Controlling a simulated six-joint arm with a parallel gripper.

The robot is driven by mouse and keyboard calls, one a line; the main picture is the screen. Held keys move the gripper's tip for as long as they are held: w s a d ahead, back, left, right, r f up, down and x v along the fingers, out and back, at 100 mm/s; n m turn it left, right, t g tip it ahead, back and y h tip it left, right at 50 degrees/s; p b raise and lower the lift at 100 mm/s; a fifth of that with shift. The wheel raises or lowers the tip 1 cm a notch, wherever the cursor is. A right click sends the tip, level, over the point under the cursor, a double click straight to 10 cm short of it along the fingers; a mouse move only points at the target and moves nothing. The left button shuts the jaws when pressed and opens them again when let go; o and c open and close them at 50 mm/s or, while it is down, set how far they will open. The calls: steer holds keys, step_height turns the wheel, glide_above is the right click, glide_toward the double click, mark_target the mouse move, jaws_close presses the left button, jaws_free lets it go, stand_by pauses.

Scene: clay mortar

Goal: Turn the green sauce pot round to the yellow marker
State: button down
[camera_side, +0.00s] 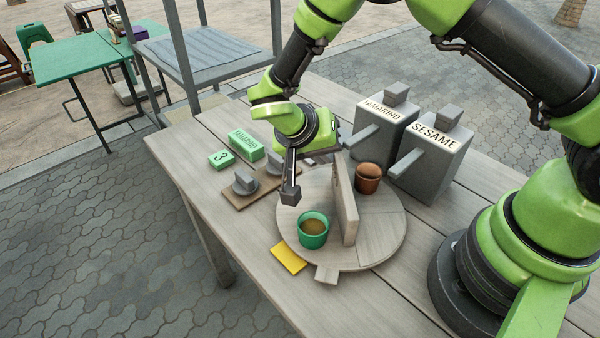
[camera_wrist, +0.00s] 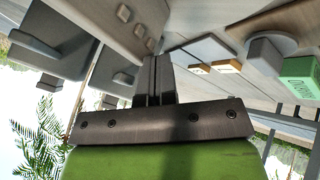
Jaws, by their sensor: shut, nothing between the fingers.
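The green sauce pot (camera_side: 313,241), with brownish sauce in it, stands upright on the round wooden turntable (camera_side: 378,246), near its front-left edge. The yellow marker (camera_side: 289,259) lies flat on the table just outside the turntable rim, close to the green pot. An upright wooden divider (camera_side: 345,210) splits the turntable, and a brown pot (camera_side: 368,180) stands on its far side. My gripper (camera_side: 291,194) is shut and empty, pointing down at the turntable's left edge, behind and left of the green pot. Its closed fingers also show in the wrist view (camera_wrist: 158,80). The green pot is not recognisable there.
Grey dispensers marked TAMARIND (camera_side: 382,132) and SESAME (camera_side: 430,160) stand behind.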

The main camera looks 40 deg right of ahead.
steer(key=shift+d+m, duration=0.25)
steer(key=shift+m, duration=0.05)
stand_by(0.6)
steer(key=shift+w+a, duration=0.4)
steer(key=shift+a, duration=0.1)
steer(key=w+a, duration=0.2)
steer(key=shift+a+r, duration=0.4)
step_height(320, 180, up, 14)
steer(key=s+a+n+y, duration=0.1)
steer(key=a+y, duration=0.1)
steer(key=s+d+r+n+t+y, duration=0.2)
steer(key=s+d+r+t+y, duration=0.1)
steer(key=s, duration=0.6)
steer(key=s+d+r+n+t+y, duration=0.3)
steer(key=s+r, duration=0.3)
steer(key=s, duration=0.4)
steer(key=shift+s+t+y, duration=0.25)
steer(key=shift+t+y, duration=0.45)
steer(key=shift+t, duration=0.1)
